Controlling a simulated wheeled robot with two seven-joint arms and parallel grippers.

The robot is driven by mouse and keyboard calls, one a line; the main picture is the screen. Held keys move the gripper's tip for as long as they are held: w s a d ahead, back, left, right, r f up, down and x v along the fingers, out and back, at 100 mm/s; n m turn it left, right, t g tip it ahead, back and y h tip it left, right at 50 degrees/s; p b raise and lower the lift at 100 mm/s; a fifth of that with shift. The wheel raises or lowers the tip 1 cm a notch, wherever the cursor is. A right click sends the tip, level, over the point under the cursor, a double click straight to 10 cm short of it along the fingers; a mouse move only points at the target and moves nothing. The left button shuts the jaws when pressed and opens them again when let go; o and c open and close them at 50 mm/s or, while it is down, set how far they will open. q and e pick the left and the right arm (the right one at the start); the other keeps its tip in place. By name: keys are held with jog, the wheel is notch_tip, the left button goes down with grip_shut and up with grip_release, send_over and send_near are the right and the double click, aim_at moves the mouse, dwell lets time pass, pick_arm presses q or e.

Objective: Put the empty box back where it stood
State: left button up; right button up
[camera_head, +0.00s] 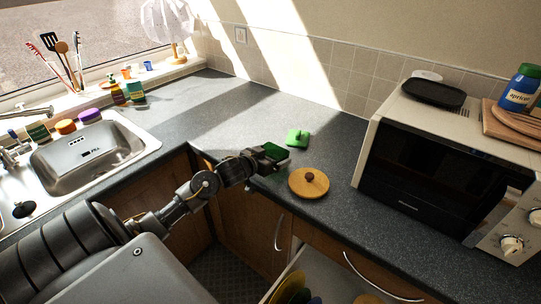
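My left gripper (268,158) is over the front edge of the counter, at the inside corner left of the microwave. A small dark green thing (275,151) shows at its fingers. It may be the box, but the fingers cover much of it, and I cannot tell whether they grip it. A bright green lid-like piece (297,138) lies on the counter just behind the gripper. A round wooden lid with a dark knob (309,183) lies to the gripper's right, near the front edge. No other likely box is clear. My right gripper is out of view.
A microwave (433,169) stands at the right, with a black tray (433,93) and an apricot jar (520,88) on top. A sink (83,155) is at the left. An open drawer (328,282) with dishes is below the counter. The counter behind the green piece is clear.

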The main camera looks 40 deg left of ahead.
pick_arm(q)
jog(key=shift+r, duration=0.15)
jog(key=v, duration=1.2)
jog(key=shift+a, duration=0.15)
